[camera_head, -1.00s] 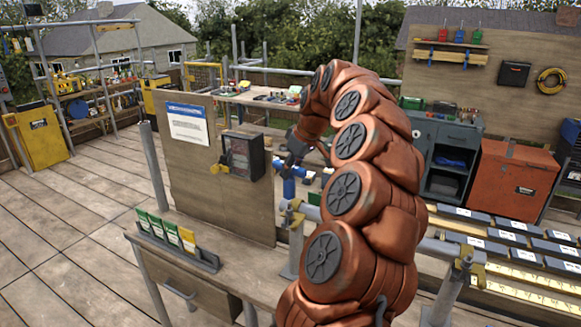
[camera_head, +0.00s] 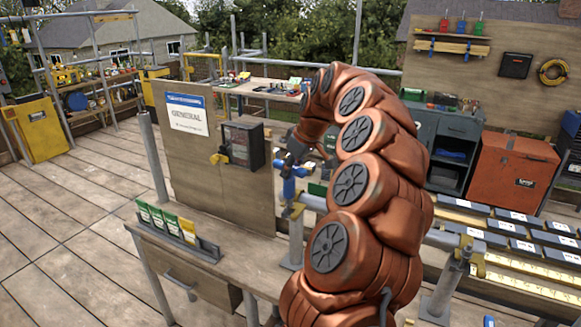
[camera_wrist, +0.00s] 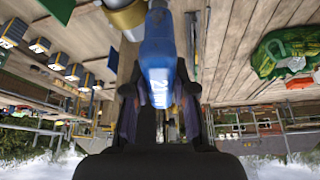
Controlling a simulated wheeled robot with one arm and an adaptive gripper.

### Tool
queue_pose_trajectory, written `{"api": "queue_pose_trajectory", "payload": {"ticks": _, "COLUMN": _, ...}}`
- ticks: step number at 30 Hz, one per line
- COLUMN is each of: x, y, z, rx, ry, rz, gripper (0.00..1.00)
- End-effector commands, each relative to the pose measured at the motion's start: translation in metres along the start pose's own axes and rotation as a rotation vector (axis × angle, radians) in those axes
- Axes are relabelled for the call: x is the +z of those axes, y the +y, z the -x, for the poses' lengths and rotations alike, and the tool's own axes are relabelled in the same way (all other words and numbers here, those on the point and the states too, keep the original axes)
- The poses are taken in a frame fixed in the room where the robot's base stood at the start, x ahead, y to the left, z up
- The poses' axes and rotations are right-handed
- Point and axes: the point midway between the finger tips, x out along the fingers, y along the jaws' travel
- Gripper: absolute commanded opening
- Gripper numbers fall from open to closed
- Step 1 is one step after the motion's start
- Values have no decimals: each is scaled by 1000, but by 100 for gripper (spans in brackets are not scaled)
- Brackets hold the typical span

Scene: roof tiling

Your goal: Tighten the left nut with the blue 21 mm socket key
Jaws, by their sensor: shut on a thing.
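My gripper (camera_head: 291,160) is shut on the blue socket key (camera_head: 290,187), which hangs down from it above a scaffold tube clamp. In the wrist view the key (camera_wrist: 159,62) lies between my two fingers (camera_wrist: 160,110), with the digits "21" partly legible on its side. A yellow clamp part (camera_head: 293,210) shows just below the key on the left end of the tube. In the wrist view a brass and grey round part (camera_wrist: 125,17) sits beside the key's far end. The left nut itself and whether the socket sits on it cannot be made out.
A wooden board with a sign (camera_head: 188,114) and a dark box (camera_head: 242,145) stand left of my gripper. A bench (camera_head: 215,245) with seed-packet-like cards is in front. A second yellow clamp (camera_head: 470,250) and rows of dark tiles (camera_head: 510,228) lie to the right.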

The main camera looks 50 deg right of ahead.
Motion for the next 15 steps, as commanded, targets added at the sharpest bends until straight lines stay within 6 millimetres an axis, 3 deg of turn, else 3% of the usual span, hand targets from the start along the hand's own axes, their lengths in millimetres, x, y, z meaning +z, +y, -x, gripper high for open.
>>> {"api": "queue_pose_trajectory", "payload": {"ticks": 15, "x": 7, "y": 0, "z": -16, "rx": -1, "ry": 0, "rz": 0, "gripper": 0}}
